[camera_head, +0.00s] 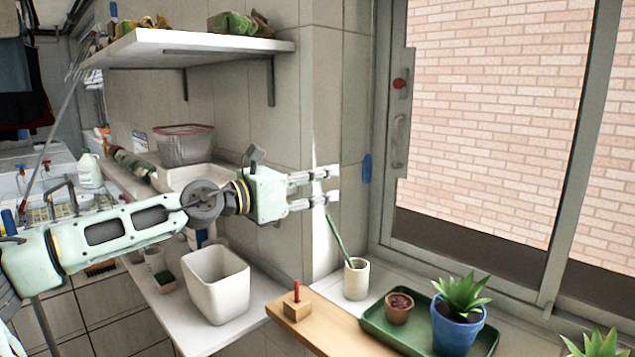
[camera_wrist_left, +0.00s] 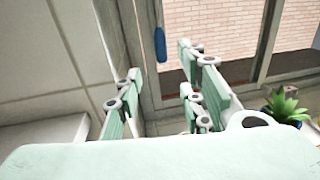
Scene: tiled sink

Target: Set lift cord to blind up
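A small upright blue piece (camera_head: 366,168) hangs or sits at the wall edge just left of the window frame. It may be the pull of the lift cord; no cord line is clear. It also shows in the left wrist view (camera_wrist_left: 160,44), above and between the fingers. My left gripper (camera_head: 333,186) is open and empty, its fingers pointing right toward the blue piece, with a gap between them in the picture. Its spread fingers also show in the left wrist view (camera_wrist_left: 160,90). No blind is visible over the window. My right gripper is not in view.
Below the gripper are a white cup (camera_head: 356,279) with a green stick, a wooden block (camera_head: 297,307) with a red peg, and a green tray (camera_head: 375,325) with potted plants. A wall shelf (camera_head: 190,42) hangs above my left arm. A white bin (camera_head: 216,285) stands below it.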

